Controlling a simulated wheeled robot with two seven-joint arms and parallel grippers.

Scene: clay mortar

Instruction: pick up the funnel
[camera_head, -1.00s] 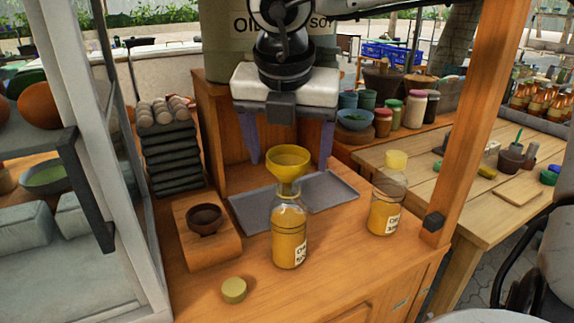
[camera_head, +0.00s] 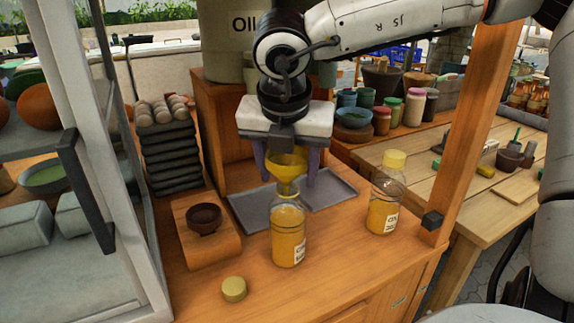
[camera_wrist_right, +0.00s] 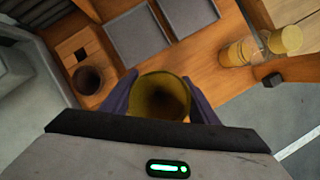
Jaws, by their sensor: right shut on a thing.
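The yellow funnel (camera_head: 287,168) stands upright in the neck of the open bottle (camera_head: 289,238), which holds yellow liquid. My right gripper (camera_head: 288,164) comes down from above with its purple fingers around the funnel's cone. In the right wrist view the funnel (camera_wrist_right: 160,97) sits between the two fingers (camera_wrist_right: 160,100), and I look down into its mouth. The gripper is shut on the funnel. The funnel's spout is partly hidden in the bottle neck. My left gripper is not in view.
A capped bottle (camera_head: 386,195) stands to the right. A loose cap (camera_head: 234,289) lies at the front, and a small dark bowl (camera_head: 204,218) sits on a wooden block at left. A grey tray (camera_head: 335,190) lies behind. A wooden post (camera_head: 466,135) rises on the right.

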